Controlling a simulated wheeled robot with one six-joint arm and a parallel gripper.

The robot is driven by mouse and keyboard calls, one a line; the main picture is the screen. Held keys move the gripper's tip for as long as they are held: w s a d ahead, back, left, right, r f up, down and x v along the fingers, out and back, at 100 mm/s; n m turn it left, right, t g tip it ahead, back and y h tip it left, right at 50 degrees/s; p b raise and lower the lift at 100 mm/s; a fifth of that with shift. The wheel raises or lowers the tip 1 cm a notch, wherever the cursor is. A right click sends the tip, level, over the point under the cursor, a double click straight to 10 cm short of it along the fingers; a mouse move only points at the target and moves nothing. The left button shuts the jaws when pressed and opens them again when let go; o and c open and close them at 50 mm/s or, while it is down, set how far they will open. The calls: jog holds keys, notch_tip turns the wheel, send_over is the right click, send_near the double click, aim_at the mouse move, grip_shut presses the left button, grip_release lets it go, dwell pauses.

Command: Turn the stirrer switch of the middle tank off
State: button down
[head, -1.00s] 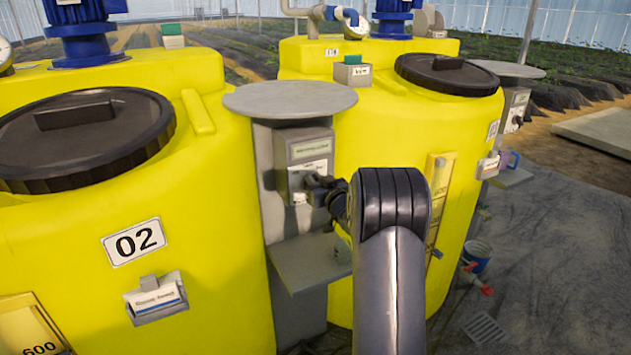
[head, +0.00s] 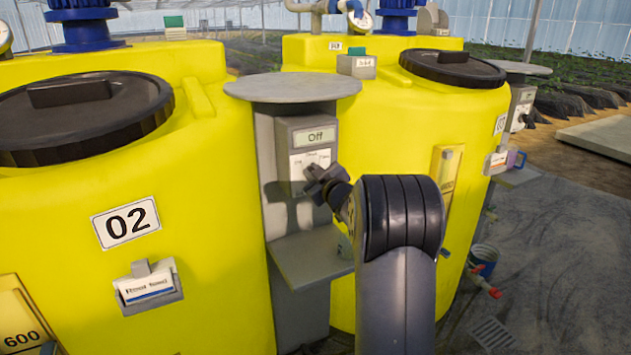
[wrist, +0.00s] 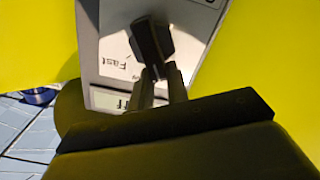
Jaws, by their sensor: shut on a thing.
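The grey switch box (head: 304,146) stands on a post between the yellow tank 02 (head: 215,230) and the yellow tank to its right. Its upper display (head: 315,136) reads "Off", and a white label plate (head: 309,160) sits below it. My gripper (head: 318,183) is at the front of the box, shut on the dark switch knob. The head view mostly hides the knob behind the gripper. In the wrist view the black knob (wrist: 151,42) is at the fingertips, near the word "Fast". Part of the display (wrist: 108,100) shows there, cut off by the fingers.
A round grey plate (head: 292,86) caps the post above the box. A grey shelf (head: 312,262) juts out below it. The right tank (head: 395,120) is close beside my arm. Another switch box (head: 521,108) stands at the far right. The floor at right front is mostly open.

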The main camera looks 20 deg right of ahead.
jog(key=shift+a+f+n+b, duration=0.15)
jog(key=shift+n+b, duration=0.35)
jog(key=shift+n, duration=0.1)
jog(key=shift+a+f+n+b, duration=0.1)
jog(key=shift+f+n+b, duration=0.05)
jog(key=shift+n+b, duration=0.4)
jog(key=shift+n, duration=0.25)
jog(key=c, duration=1.4)
grip_release()
jog(key=shift+o, duration=0.2)
jog(key=s, duration=1)
jog(key=shift+s+d, duration=0.15)
jog(key=shift+s, duration=0.25)
jog(key=shift+w, duration=0.1)
